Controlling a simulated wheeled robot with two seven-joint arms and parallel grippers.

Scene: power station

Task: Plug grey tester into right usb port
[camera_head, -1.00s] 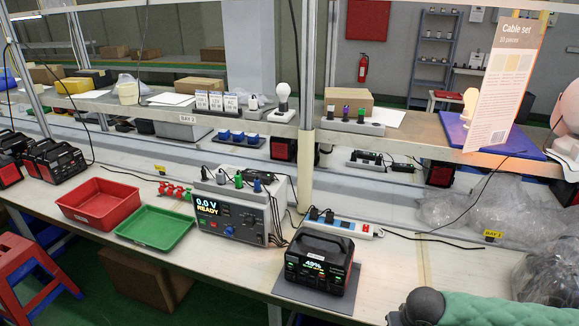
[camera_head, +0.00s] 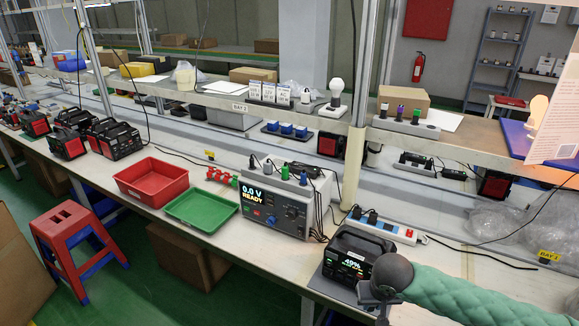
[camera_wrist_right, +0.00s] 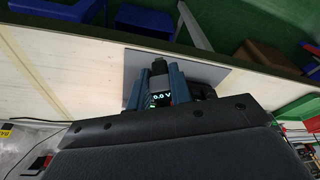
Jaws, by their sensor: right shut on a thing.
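The black power station (camera_head: 350,255) stands on a grey mat (camera_head: 335,290) near the table's front edge, its lit screen reading 49%. My right gripper (camera_head: 374,302) is in front of its lower right part, and my arm hides that side of its front. The right USB port cannot be made out. In the right wrist view, the blue-grey fingers of my right gripper (camera_wrist_right: 160,90) are shut on the small tester (camera_wrist_right: 162,98), whose lit screen reads 0.0 V. Its dark end (camera_wrist_right: 160,63) points away over the grey mat. I see no contact with a port. My left gripper is not in view.
A bench supply (camera_head: 278,205) reading READY stands left of the power station. A white power strip (camera_head: 385,230) with black plugs and cables lies behind it. A green tray (camera_head: 203,207) and red tray (camera_head: 152,180) sit further left. A red stool (camera_head: 75,235) stands on the floor.

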